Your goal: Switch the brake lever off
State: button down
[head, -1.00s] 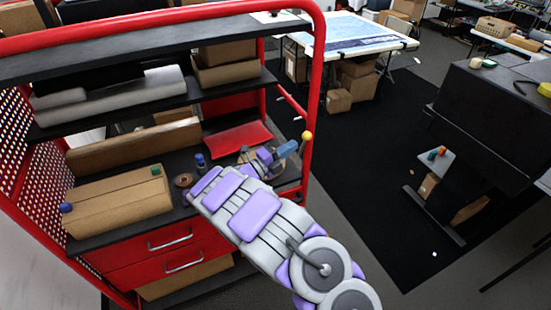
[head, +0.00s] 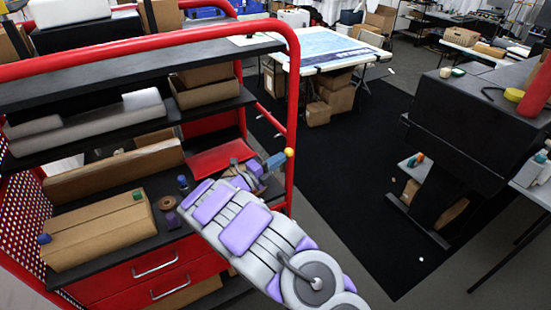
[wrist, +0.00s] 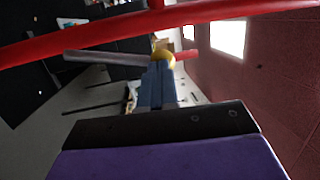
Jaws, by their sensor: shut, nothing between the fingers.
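The brake lever appears to be the part with a yellow ball knob (head: 289,152) at the right-hand red post of the cart. The knob also shows in the wrist view (wrist: 164,59), just beyond the fingertips. My gripper (head: 277,160) has blue fingers, closed together and empty, with their tips at or very near the knob. In the wrist view the fingers (wrist: 157,84) point straight at it. I cannot tell whether they touch. The lever's shaft is mostly hidden behind the fingers and knob.
The red cart frame (head: 294,80) rises beside my gripper, and a red bar (wrist: 90,38) crosses the wrist view. Shelves hold cardboard boxes (head: 100,230) and a red tray (head: 218,158). Black floor matting (head: 350,190) lies open to the right. A dark machine (head: 460,140) stands farther right.

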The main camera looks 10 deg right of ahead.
aim_at(286, 153)
jog(key=d+p, duration=0.1)
jog(key=p, duration=0.1)
jog(key=r+y+p, duration=0.1)
jog(key=p, duration=0.1)
jog(key=shift+w+d+r+g, duration=0.2)
jog(key=shift+d+r+g, duration=0.05)
jog(key=shift+d+g, duration=0.15)
jog(key=p, duration=0.1)
jog(key=d+y+p, duration=0.1)
jog(key=p, duration=0.1)
jog(key=shift+w+r+m+g+y, duration=0.1)
jog(key=shift+w+m+g+y, duration=0.1)
jog(key=shift+m+g+y, duration=0.1)
jog(key=w+d+f+m+g+y+p, duration=0.1)
jog(key=d+f+y+p, duration=0.3)
jog(key=p, duration=1)
jog(key=w+d+g+y, duration=0.1)
jog(key=d+y, duration=0.1)
jog(key=d, duration=0.2)
jog(key=shift+w+d+f+g, duration=0.15)
jog(key=shift+w+d+g, duration=0.25)
jog(key=shift+d+f, duration=0.2)
